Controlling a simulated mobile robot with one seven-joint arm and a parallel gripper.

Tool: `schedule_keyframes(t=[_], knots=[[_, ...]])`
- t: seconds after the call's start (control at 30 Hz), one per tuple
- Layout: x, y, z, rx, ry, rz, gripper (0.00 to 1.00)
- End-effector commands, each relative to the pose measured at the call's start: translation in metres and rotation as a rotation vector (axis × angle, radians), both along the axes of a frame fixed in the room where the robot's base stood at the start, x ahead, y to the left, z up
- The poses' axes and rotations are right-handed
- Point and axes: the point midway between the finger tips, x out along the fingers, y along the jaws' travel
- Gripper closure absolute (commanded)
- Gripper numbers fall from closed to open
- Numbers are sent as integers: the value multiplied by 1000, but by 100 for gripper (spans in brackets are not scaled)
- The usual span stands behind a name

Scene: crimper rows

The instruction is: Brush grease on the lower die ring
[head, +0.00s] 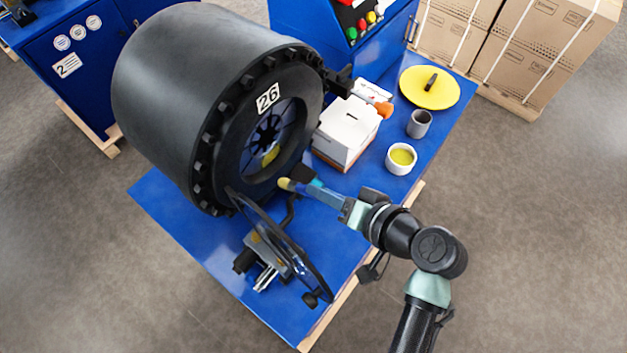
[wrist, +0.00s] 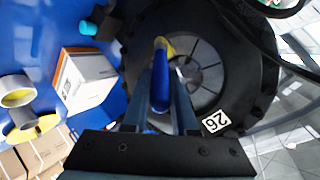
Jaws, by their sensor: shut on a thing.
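My gripper (head: 322,194) is shut on a brush with a blue handle (wrist: 160,85) and a yellow tip (head: 285,184). The tip is in front of the lower right edge of the crimper's round opening. In the head view it looks apart from the dies; depth is hard to tell. The crimper (head: 175,85) is a big black drum marked 26. Inside its opening sits a ring of dark die segments (head: 266,132). A yellow patch (head: 270,155) shows low in this ring. A white pot (head: 400,167) with yellow-green grease stands to the right on the blue table.
A white box (head: 346,135) stands right of the drum. A grey cup (head: 419,124) and a yellow disc (head: 430,87) are behind the pot. A clear round guard (head: 285,250) stands before the drum.

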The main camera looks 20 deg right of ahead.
Motion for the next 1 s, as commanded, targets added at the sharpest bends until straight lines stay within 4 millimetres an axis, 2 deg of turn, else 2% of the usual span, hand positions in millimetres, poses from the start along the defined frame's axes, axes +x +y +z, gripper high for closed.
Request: schedule_keyframes(t=[0.47,0.8,1.0], knots=[[-6,-5,0,0,-1,-1,100],[-28,-19,0,0,0,-2,100],[-30,-20,0,-1,-1,0,100]])
